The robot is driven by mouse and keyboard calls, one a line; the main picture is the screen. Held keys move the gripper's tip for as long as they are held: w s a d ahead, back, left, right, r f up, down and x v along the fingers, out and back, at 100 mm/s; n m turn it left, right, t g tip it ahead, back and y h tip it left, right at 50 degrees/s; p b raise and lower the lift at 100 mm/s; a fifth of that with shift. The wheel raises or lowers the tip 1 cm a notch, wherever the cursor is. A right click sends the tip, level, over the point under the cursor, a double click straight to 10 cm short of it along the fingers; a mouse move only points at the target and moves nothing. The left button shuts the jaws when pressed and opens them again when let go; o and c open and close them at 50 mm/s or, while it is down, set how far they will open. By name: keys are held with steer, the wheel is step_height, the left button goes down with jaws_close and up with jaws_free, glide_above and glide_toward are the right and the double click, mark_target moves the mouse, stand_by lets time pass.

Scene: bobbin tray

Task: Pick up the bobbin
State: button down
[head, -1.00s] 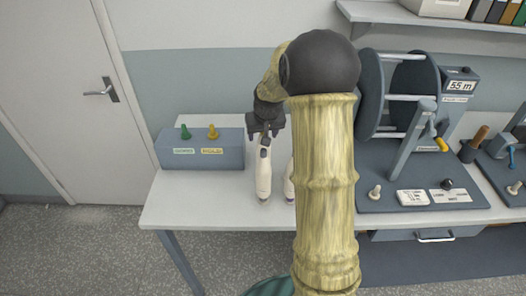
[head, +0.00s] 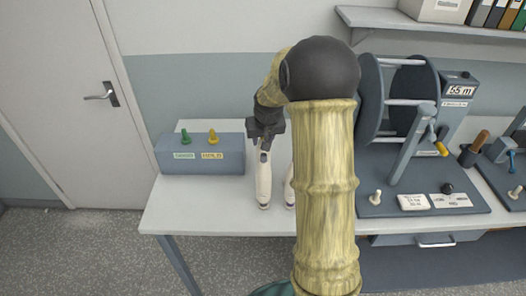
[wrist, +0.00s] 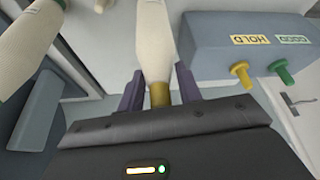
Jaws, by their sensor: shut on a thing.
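My gripper (head: 265,138) points down over the left part of the white table in the head view. It is shut on a cream bobbin (head: 263,184), which hangs roughly upright below the fingers. In the wrist view my gripper's purple-grey fingers (wrist: 159,92) stand on either side of the gold neck of this bobbin (wrist: 155,45). I cannot tell whether its lower end touches the table. A second cream bobbin (head: 289,186) stands just right of it, mostly hidden by my arm. Other pale bobbin shapes (wrist: 30,45) show at the left of the wrist view.
A grey-blue block (head: 200,160) with green and yellow pegs, labelled GOOD and HOLD, stands left of the bobbins. A winding machine (head: 420,200) with a large reel fills the table's right side. The table's front left (head: 190,215) is clear. A shelf (head: 430,25) hangs above right.

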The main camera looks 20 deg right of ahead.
steer(key=shift+r, duration=0.15)
step_height(320, 180, up, 10)
steer(key=shift+f+b, duration=0.1)
steer(key=shift+b, duration=0.65)
steer(key=shift+s, duration=0.1)
